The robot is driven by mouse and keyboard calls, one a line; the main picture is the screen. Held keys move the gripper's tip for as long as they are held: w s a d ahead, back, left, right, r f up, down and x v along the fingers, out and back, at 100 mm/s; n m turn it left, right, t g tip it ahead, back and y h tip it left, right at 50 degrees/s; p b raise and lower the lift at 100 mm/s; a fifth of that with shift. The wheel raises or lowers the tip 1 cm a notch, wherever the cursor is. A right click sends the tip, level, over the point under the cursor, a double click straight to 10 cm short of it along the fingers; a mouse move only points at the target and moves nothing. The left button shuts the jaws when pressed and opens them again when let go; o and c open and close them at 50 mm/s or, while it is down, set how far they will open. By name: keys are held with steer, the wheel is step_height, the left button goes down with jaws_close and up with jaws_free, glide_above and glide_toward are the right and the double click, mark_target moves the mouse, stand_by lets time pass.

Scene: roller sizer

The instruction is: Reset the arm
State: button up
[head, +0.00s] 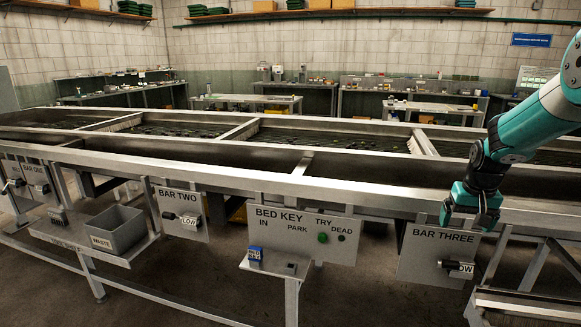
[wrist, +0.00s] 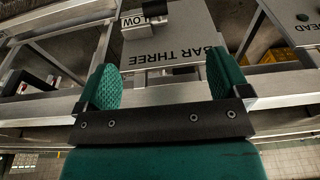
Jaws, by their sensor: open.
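My teal and black arm comes in from the right of the head view. My gripper (head: 470,222) hangs near the front rail, in front of the BAR THREE panel (head: 428,262). In the wrist view my gripper (wrist: 165,88) shows two green padded fingers spread wide with nothing between them. The BAR THREE panel (wrist: 185,28) lies beyond the fingertips there, with a bar handle tagged LOW (wrist: 154,10). In the head view that handle (head: 458,266) sits just below my gripper, and they appear apart.
The long sizer bed (head: 230,173) with its metal rails runs across the view. Benches line the back wall.

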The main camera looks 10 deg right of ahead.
steer(key=s+a+r+n+y, duration=0.1)
steer(key=s+a+r+n, duration=0.15)
steer(key=a, duration=0.55)
steer(key=s+a+r+n+y, duration=0.1)
steer(key=s+a+r+n, duration=0.2)
steer(key=a, duration=0.6)
steer(key=s+a+r+n+y, duration=0.1)
steer(key=s+a+r, duration=0.25)
steer(key=a, duration=0.45)
steer(key=s+a+r+n+y, duration=0.1)
steer(key=s+a+n, duration=0.1)
steer(key=s+a, duration=0.3)
steer(key=s+a+n+g+y, duration=0.1)
steer(key=s+a+n, duration=0.2)
steer(key=s, duration=1.1)
steer(key=a, duration=0.3)
steer(key=shift+s+a+r+g, duration=0.2)
steer(key=shift+r+g, duration=0.1)
steer(key=shift+r, duration=0.05)
